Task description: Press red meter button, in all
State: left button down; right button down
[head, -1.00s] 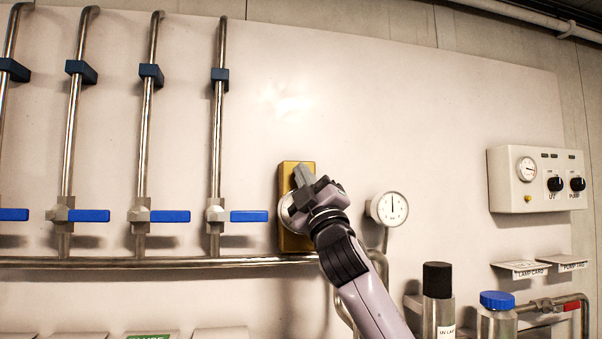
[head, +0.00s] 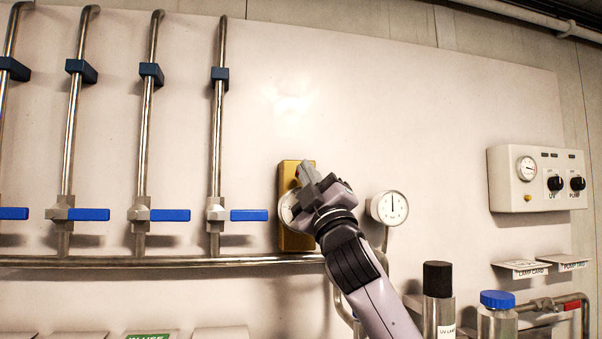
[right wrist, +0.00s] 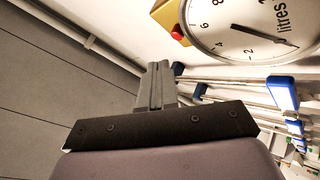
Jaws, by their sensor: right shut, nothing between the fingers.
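The meter is a brass-yellow box (head: 291,242) on the wall panel, with a round white dial (head: 287,208) that my right gripper partly covers. In the right wrist view the dial (right wrist: 240,32) shows its numbers, the word "litres" and a dark needle. The red button (right wrist: 177,32) sits on the yellow body (right wrist: 166,15) beside the dial. My right gripper (head: 307,170) is shut and empty in front of the meter's upper part. In the right wrist view its fingertips (right wrist: 157,66) appear apart from the button. My left gripper is out of view.
A pressure gauge (head: 389,208) is just right of the meter. Vertical pipes with blue-handled valves (head: 249,215) stand to the left. A control box (head: 537,180) hangs at the right. Bottles (head: 438,300) stand below it. The panel above the meter is clear.

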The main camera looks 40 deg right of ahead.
jog(key=shift+s+a, duration=0.45)
jog(key=shift+s, duration=0.3)
jog(key=shift+s+a, duration=0.4)
jog(key=shift+s, duration=0.35)
